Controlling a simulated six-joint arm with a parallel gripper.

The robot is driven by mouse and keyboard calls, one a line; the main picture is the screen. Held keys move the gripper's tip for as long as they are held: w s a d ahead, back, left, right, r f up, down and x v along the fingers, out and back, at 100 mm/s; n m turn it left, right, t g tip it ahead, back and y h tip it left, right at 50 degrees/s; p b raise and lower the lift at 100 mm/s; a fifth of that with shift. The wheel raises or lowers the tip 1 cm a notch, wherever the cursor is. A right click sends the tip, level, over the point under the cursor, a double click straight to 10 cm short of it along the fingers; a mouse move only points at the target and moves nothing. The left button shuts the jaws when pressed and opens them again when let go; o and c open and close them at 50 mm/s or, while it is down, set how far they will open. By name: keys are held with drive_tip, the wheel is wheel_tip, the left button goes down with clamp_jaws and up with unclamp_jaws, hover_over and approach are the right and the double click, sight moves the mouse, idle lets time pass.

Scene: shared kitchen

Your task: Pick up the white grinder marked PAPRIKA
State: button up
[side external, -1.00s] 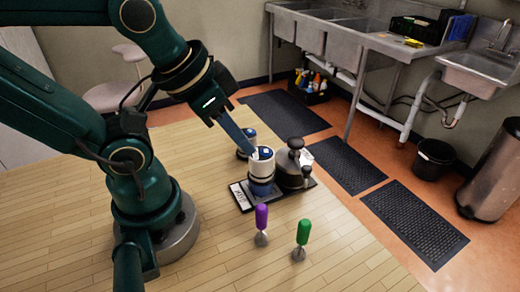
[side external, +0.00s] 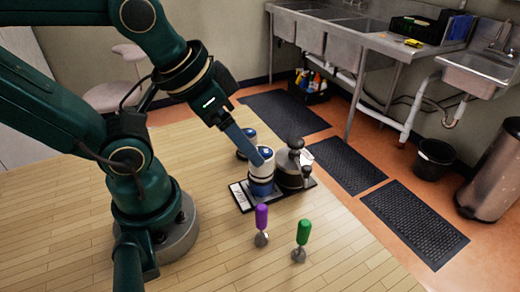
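No PAPRIKA marking is readable on either, so I cannot tell which is the grinder. My gripper (side external: 258,158) reaches down from the upper left, its tip overlapping the upper part of the front one. I cannot tell whether it touches. It shows edge-on, so its opening is hidden.
A grey and dark jug-like thing (side external: 293,163) stands close on the right of the front canister. A purple-handled tool (side external: 261,218) and a green-handled tool (side external: 303,234) stand in front of the tray. The wooden table (side external: 215,262) is clear at the front.

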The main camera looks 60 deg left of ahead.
sight(262, 151)
drive_tip(key=shift+o, duration=1)
drive_tip(key=w+a+f+n+g, duration=0.1)
drive_tip(key=w, duration=0.1)
drive_tip(key=w+a+f+n+g, duration=0.1)
drive_tip(key=w+g, duration=0.1)
drive_tip(key=w+a+f+n+g, duration=0.2)
drive_tip(key=shift+s+a+f+g, duration=0.15)
drive_tip(key=shift+f+g, duration=0.15)
drive_tip(key=shift+f, duration=2.7)
